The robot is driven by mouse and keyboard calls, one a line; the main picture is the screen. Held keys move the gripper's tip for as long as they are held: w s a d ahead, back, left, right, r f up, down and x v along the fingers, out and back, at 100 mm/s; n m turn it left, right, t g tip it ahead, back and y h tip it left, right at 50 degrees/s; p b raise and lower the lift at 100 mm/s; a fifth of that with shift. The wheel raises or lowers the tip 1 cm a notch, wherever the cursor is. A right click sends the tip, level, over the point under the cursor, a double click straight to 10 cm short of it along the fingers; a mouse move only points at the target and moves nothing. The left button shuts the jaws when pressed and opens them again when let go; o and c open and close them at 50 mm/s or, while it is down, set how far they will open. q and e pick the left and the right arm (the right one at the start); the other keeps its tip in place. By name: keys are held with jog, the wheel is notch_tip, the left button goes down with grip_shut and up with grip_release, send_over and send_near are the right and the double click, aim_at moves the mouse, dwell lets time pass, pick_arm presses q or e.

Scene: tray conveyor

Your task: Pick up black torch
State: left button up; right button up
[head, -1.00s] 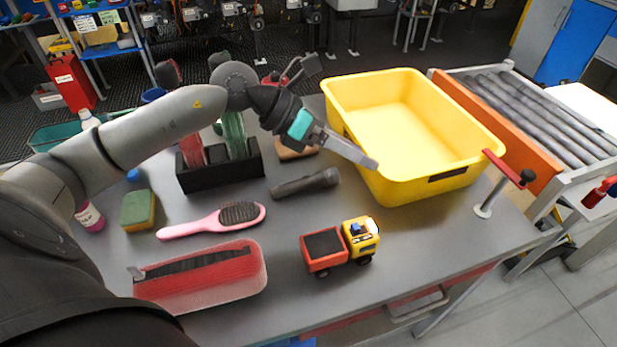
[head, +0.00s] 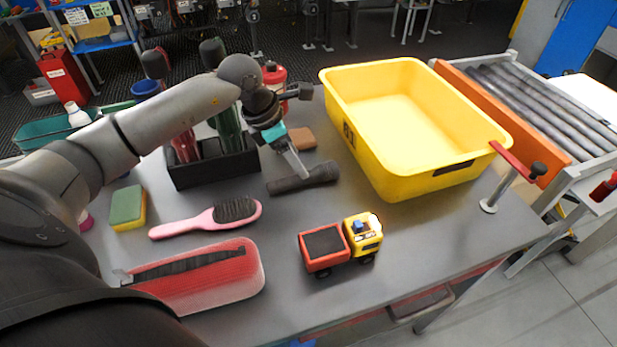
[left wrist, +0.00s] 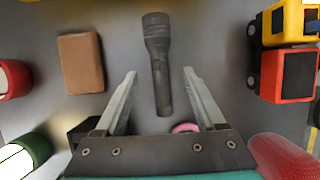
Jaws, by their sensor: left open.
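The black torch (head: 318,176) lies on the grey table, left of the yellow bin and behind the toy truck. My left gripper (head: 305,173) is over the torch in the head view, pointing down. In the left wrist view the torch (left wrist: 157,60) lies lengthwise, its wide head far from me and its handle end between the two open fingers (left wrist: 159,78). The fingers are spread on either side and hold nothing. The height of the fingertips above the torch is hard to tell. My right gripper is not in view.
A yellow bin (head: 430,179) stands close on the right. A black holder with bottles (head: 215,171), a brown block (head: 302,138), a pink brush (head: 205,220), a sponge (head: 127,207), a red case (head: 205,282) and a toy truck (head: 325,246) surround the torch.

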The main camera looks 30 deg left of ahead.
pick_arm(q)
jog(key=x, duration=0.5)
jog(key=shift+w+d+f+b, duration=0.1)
jog(key=shift+w+f+b, duration=0.15)
jog(key=shift+b, duration=0.1)
grip_shut()
dwell(0.3)
